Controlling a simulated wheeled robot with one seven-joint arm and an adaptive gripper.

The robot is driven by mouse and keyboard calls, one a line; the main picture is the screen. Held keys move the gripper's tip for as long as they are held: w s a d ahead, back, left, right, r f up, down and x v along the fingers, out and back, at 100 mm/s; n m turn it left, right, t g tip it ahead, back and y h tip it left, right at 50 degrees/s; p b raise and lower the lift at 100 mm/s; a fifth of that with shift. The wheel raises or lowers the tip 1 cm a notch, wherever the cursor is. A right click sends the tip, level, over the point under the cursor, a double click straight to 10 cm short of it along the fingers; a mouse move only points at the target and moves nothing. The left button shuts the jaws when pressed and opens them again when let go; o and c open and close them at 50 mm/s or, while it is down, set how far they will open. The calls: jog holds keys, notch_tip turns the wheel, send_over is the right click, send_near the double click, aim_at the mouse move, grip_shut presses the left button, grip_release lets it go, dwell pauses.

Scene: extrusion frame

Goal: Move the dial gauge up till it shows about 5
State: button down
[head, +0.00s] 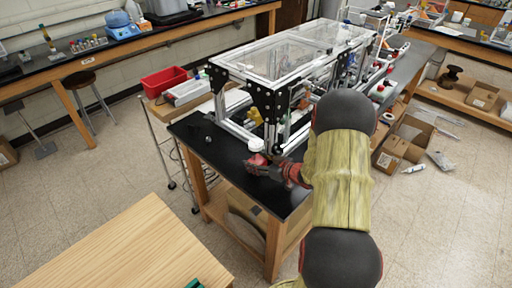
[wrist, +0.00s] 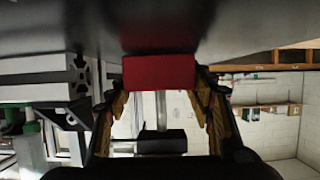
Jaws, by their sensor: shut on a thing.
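My gripper (head: 269,171) is low over the near end of the black table, beside a small red part. In the wrist view its fingers stand on both sides of a red block (wrist: 158,72) and are shut on it. A small pale round thing (head: 256,144) shows just behind the gripper at the extrusion frame; it may be the dial gauge, but no needle or number can be read. The clear-topped metal extrusion frame (head: 262,75) stands on the table with black corner plates.
A wooden table (head: 125,245) is at the front left. Cardboard boxes (head: 391,153) lie on the floor at right.

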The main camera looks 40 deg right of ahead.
dwell(0.8)
jog(key=c, duration=1.2)
grip_release()
jog(key=o, duration=0.4)
jog(key=shift+f, duration=0.1)
jog(key=shift+o, duration=0.6)
jog(key=shift+f, duration=0.1)
jog(key=shift+s, duration=0.1)
jog(key=v, duration=1.2)
